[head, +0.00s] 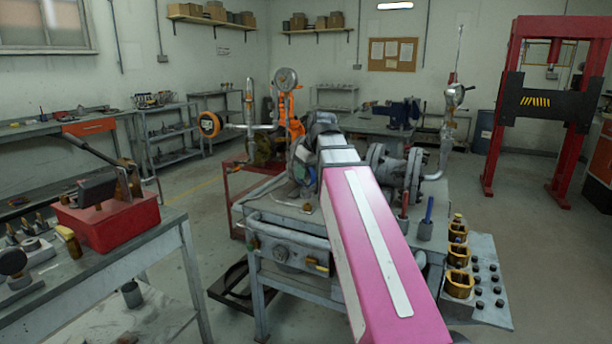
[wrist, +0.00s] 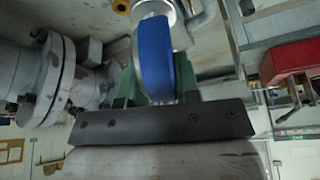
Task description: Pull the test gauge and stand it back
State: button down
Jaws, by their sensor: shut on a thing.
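My gripper (wrist: 156,88) is shut on a blue round-edged thing, seen edge-on in the wrist view; it looks like the test gauge (wrist: 155,55). Its face is not visible. A pale metal part (wrist: 155,8) shows just beyond it, and I cannot tell whether they are joined. The held gauge cannot be made out clearly there.
A flanged pipe fitting (head: 387,165) stands on the bench right of my arm; its flange (wrist: 62,78) is at left in the wrist view. Gold sockets (head: 459,283) line the bench's right side. A red box (head: 108,215) stands on the left table.

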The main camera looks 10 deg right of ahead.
jog(key=shift+s+a+r, duration=0.15)
jog(key=shift+s+r, duration=0.25)
jog(key=shift+s, duration=0.3)
jog(key=shift+s+r, duration=0.15)
jog(key=shift+r, duration=2.25)
